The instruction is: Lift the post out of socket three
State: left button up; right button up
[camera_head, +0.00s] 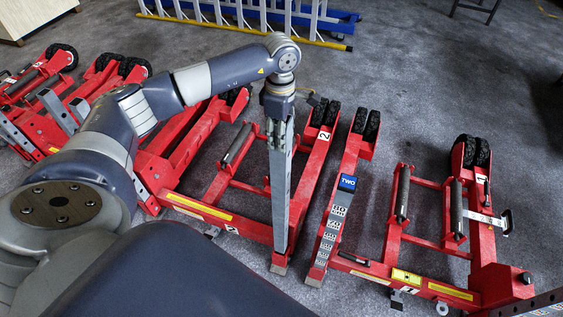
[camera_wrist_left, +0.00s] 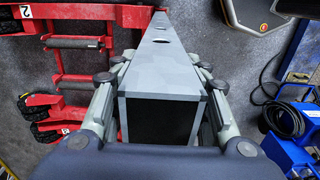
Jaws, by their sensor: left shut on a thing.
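The grey square post (camera_head: 281,195) stands nearly upright in the head view, its lower end meeting or overlapping the front corner of the red trolley jack marked 2 (camera_head: 297,215). I cannot tell whether the lower end is inside a socket or above it, and no label for socket three is readable. My left gripper (camera_head: 277,125) is shut on the post near its top. In the left wrist view the fingers (camera_wrist_left: 160,105) press the post (camera_wrist_left: 160,75) from both sides, with its dark open end towards the camera. My right gripper is not in view.
More red jacks (camera_head: 60,110) lie left. A ladder (camera_head: 250,12) lies at the back. Grey floor (camera_head: 400,80) is clear behind the jacks.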

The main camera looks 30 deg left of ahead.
pick_arm(q)
jog(key=shift+w+r, duration=0.2)
jog(key=shift+r, duration=0.3)
jog(key=shift+r+p, duration=1.35)
jog(key=shift+r, duration=0.95)
jog(key=shift+d, duration=0.1)
